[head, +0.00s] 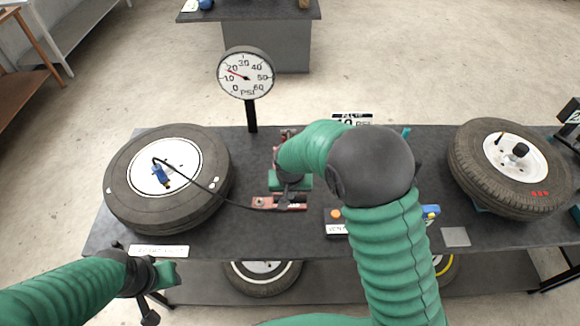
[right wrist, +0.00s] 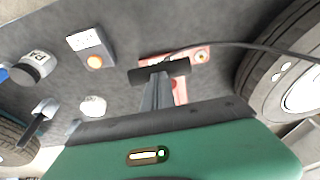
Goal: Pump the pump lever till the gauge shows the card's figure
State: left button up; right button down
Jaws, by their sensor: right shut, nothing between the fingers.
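The gauge (head: 246,75) stands on a black post at the back of the bench; its red needle points between 10 and 20. The card (head: 352,120) at the back edge is partly hidden by my right arm; it shows PSI, and its figure is not fully readable. The pump's red base (head: 265,203) lies on the bench, mostly under my right gripper (head: 290,198). In the right wrist view, my shut, empty right gripper (right wrist: 157,84) points at a black crossbar (right wrist: 178,69), seemingly the pump lever's handle; contact is unclear. My left gripper (head: 155,306) hangs at the bench's front left.
A tyre (head: 120,182) lies left, with a blue chuck (head: 160,174) on its valve and a black hose (head: 210,190) to the pump. Another tyre (head: 470,165) is at right. A box with an orange button (right wrist: 92,50) stands beside the pump. A grey square (head: 456,237) lies front right.

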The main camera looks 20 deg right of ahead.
jog(key=shift+s+f, duration=0.55)
jog(key=shift+f, duration=0.1)
jog(key=r+p, duration=0.1)
jog(key=r, duration=0.1)
jog(key=w+r+p, duration=0.1)
jog(key=p, duration=0.1)
jog(key=w+r+p, duration=0.1)
jog(key=r, duration=0.1)
jog(key=shift+w+d+r, duration=0.15)
jog(key=shift+d+r, duration=0.1)
jog(key=shift+r, duration=0.05)
jog(key=shift+s+a+r+b, duration=0.3)
jog(key=shift+s+r+b, duration=0.25)
jog(key=shift+r+b, duration=0.1)
jog(key=s+b+v, duration=0.1)
jog(key=v, duration=0.6)
jog(key=shift+s+r, duration=0.2)
jog(key=shift+a+r, duration=0.1)
jog(key=shift+a, duration=0.1)
